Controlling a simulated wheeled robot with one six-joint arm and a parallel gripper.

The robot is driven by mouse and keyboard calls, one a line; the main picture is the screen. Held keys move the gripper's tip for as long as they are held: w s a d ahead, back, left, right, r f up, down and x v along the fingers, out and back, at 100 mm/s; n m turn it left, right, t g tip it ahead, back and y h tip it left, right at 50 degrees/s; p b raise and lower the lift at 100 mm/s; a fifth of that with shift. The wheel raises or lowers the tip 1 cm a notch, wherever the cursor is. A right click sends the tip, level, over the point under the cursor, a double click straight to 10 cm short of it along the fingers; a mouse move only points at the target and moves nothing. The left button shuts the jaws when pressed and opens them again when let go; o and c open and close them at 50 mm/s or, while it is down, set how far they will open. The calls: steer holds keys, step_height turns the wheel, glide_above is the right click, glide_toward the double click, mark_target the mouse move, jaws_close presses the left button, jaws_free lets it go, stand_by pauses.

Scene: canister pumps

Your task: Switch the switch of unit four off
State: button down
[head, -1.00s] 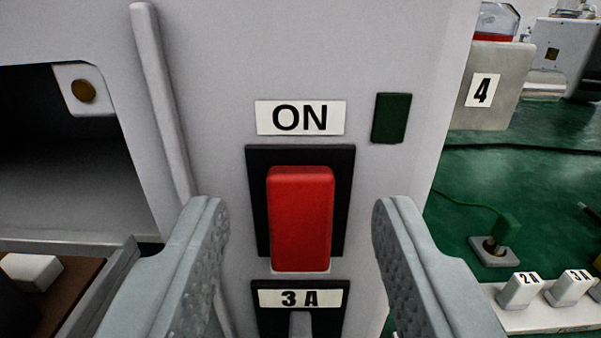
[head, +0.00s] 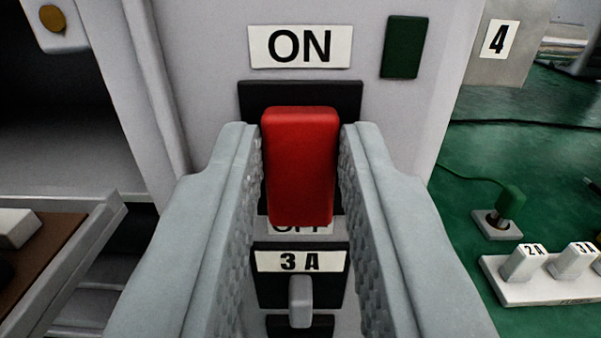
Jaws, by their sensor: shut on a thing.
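A red rocker switch (head: 300,165) sits in a black frame (head: 250,97) on a pale grey panel. An ON label (head: 300,46) is above it, and an OFF label (head: 284,228) is partly hidden below it. My gripper (head: 300,150) is shut on the red switch, one finger on each side. A plate with the number 4 (head: 499,39) stands on a grey block at the upper right, apart from this panel. No unit number shows on the panel with the switch.
A dark green rectangle (head: 404,47) is right of the ON label. Below the switch are a 3 A label (head: 300,262) and a small grey lever (head: 300,300). An open dark bay is at left. At right, a green plug (head: 510,204) and a white strip (head: 550,290) lie on a green surface.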

steer(key=shift+f+t, duration=0.35)
steer(key=shift+t, duration=0.95)
steer(key=c, duration=1.2)
jaws_free()
steer(key=shift+c, duration=0.2)
steer(key=shift+s, duration=0.1)
steer(key=v, duration=1.7)
steer(key=shift+f, duration=0.2)
steer(key=shift+s, duration=0.15)
